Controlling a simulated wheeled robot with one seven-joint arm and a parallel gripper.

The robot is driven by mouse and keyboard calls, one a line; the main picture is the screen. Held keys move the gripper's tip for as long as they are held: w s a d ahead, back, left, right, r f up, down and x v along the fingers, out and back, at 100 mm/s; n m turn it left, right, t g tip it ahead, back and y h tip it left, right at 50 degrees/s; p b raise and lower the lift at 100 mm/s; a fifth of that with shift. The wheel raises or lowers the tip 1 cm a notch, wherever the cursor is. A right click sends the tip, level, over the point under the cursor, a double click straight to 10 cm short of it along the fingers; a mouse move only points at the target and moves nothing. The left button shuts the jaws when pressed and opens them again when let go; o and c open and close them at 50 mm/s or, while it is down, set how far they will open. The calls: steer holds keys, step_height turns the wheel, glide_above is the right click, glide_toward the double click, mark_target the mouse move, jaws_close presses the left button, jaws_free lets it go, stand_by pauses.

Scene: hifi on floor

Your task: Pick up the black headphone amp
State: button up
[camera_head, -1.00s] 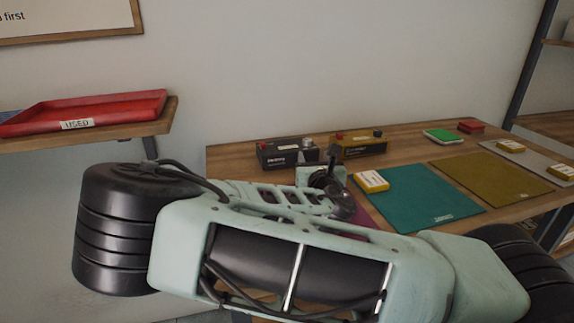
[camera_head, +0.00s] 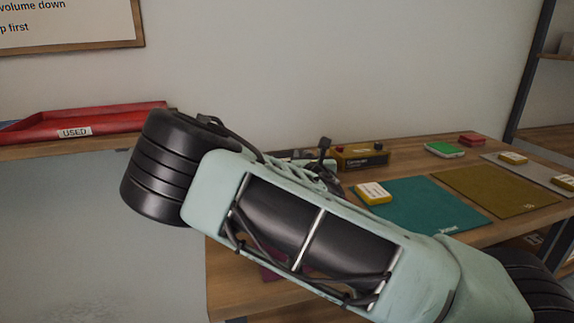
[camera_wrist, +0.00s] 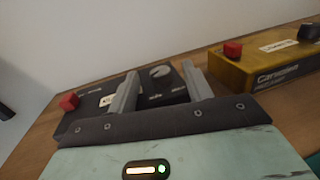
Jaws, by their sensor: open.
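The black headphone amp (camera_wrist: 90,98) lies on the wooden table in the wrist view, with a red knob at its left and a grey dial on top. My gripper (camera_wrist: 160,90) is open, its two grey fingers over the amp's near side and around part of its top. I cannot tell whether they touch it. In the head view my arm hides most of the amp, and my gripper is mostly hidden there too.
A yellow-brown amp (camera_head: 361,157) stands close to the right, and also shows in the wrist view (camera_wrist: 268,70). A teal mat (camera_head: 420,207) with a yellow box (camera_head: 373,193) lies right of my arm. A red tray (camera_head: 95,122) labelled USED sits at left.

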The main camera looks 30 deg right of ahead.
steer(key=shift+c, duration=0.3)
jaws_close()
steer(key=shift+w+r, duration=0.1)
steer(key=shift+r, duration=0.15)
